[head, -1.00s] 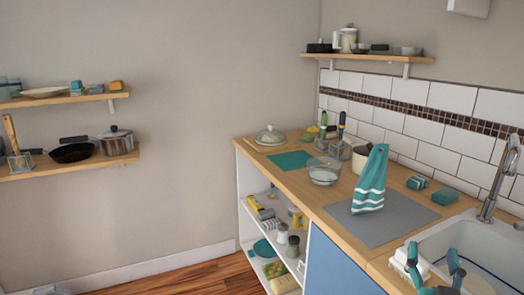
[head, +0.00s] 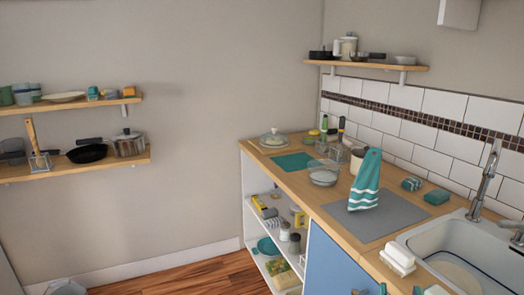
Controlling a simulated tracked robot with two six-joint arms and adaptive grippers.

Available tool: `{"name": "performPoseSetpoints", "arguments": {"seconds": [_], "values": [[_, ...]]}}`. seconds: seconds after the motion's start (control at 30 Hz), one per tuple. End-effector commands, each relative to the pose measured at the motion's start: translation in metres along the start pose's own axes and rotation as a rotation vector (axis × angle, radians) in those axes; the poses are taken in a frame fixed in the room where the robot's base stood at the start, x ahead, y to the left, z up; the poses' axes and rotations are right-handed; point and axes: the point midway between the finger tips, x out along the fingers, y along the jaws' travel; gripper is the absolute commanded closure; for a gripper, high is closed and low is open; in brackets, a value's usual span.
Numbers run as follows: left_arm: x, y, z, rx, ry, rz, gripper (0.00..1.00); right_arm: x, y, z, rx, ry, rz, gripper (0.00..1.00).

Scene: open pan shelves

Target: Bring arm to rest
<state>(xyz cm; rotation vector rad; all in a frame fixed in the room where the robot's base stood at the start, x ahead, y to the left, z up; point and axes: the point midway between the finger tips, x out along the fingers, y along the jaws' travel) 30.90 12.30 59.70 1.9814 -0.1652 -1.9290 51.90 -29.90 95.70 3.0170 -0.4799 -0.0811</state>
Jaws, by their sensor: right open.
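My right gripper (head: 400,290) shows only at the bottom edge, with its teal fingertips apart, so it is open. It is low in front of the counter by the sink, and no object is visible between the tips. Most of it and its arm are cut off by the frame. My left gripper is out of view. A striped teal towel (head: 366,182) stands draped on the grey mat (head: 395,217) on the wooden counter (head: 310,197). A white block-like item (head: 398,256) lies by the sink (head: 460,245).
A glass bowl (head: 323,174), a lidded dish (head: 273,139) and teal sponges (head: 437,196) are on the counter. A faucet (head: 484,180) rises behind the sink. Wall shelves at left hold a black pan (head: 87,154) and a pot (head: 129,146). The floor (head: 190,279) is bare in the middle.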

Motion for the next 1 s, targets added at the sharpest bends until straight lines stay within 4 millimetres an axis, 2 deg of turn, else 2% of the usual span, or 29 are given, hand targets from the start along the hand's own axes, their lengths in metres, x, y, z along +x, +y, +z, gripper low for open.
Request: {"name": "performPoseSetpoints", "arguments": {"seconds": [0.17, 0.27, 0.3, 0.37, 0.4, 0.53, 0.63, 0.7, 0.8, 0.93, 1.0], "values": [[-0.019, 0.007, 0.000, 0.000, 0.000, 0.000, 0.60, -0.004, -0.036, 0.078, -0.014, -0.244, -0.116, 0.41], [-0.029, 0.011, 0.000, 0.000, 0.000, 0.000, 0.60, -0.024, -0.063, 0.140, 0.003, -0.447, -0.210, 0.41], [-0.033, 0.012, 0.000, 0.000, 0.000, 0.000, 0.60, -0.037, -0.074, 0.165, 0.015, -0.538, -0.248, 0.41], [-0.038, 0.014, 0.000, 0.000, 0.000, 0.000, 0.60, -0.060, -0.089, 0.201, 0.037, -0.676, -0.303, 0.41], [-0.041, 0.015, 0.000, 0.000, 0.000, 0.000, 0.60, -0.079, -0.098, 0.223, 0.053, -0.770, -0.338, 0.41], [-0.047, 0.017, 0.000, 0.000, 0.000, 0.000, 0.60, -0.148, -0.122, 0.281, 0.112, -1.075, -0.430, 0.41], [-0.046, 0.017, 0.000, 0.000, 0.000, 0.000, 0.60, -0.196, -0.133, 0.306, 0.152, -1.282, -0.475, 0.41], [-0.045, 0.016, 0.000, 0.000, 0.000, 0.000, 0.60, -0.216, -0.134, 0.310, 0.179, -1.382, -0.483, 0.41], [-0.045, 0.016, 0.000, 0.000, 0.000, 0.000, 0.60, -0.235, -0.134, 0.311, 0.203, -1.481, -0.477, 0.41], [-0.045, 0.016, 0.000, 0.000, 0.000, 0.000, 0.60, -0.244, -0.131, 0.312, 0.229, -1.530, -0.454, 0.41], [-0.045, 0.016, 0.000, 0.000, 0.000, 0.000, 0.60, -0.243, -0.131, 0.311, 0.233, -1.529, -0.450, 0.52]]}}
